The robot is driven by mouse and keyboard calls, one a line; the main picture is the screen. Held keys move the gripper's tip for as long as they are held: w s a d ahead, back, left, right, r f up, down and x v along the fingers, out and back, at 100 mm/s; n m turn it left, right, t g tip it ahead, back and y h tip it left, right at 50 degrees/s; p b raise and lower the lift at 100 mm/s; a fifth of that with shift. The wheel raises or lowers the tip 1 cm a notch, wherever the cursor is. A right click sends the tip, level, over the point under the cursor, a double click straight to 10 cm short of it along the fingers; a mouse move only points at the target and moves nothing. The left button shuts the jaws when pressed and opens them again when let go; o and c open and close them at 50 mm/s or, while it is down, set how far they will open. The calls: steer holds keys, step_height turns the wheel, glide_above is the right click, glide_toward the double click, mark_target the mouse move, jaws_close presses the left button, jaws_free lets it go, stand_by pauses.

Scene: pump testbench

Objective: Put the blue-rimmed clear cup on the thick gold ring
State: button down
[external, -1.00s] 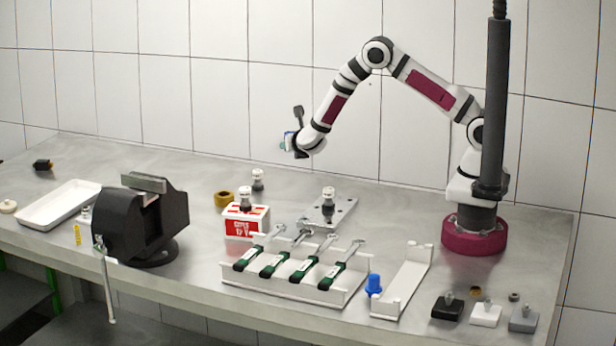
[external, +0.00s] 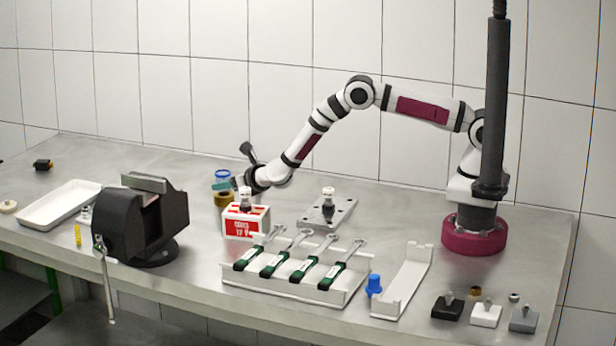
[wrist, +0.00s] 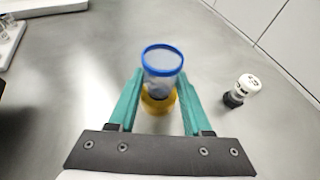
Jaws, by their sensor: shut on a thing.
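The clear cup with a blue rim (external: 222,174) is upright between the fingers of my gripper (external: 224,186), directly above the thick gold ring (external: 222,200) in the external view. In the wrist view the cup (wrist: 162,70) stands between the green fingers of my gripper (wrist: 160,84), which is shut on it. The gold ring (wrist: 157,104) shows below the cup there, partly hidden by it. I cannot tell whether the cup's bottom touches the ring.
A red and white box (external: 246,221) stands just in front of the ring. A white-capped black fitting (wrist: 241,91) is to the right in the wrist view. A black vise (external: 145,220) and a white tray (external: 58,205) are to the left.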

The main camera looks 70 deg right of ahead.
steer(key=shift+f, duration=0.4)
steer(key=shift+c, duration=1.7)
jaws_free()
steer(key=shift+f, duration=0.15)
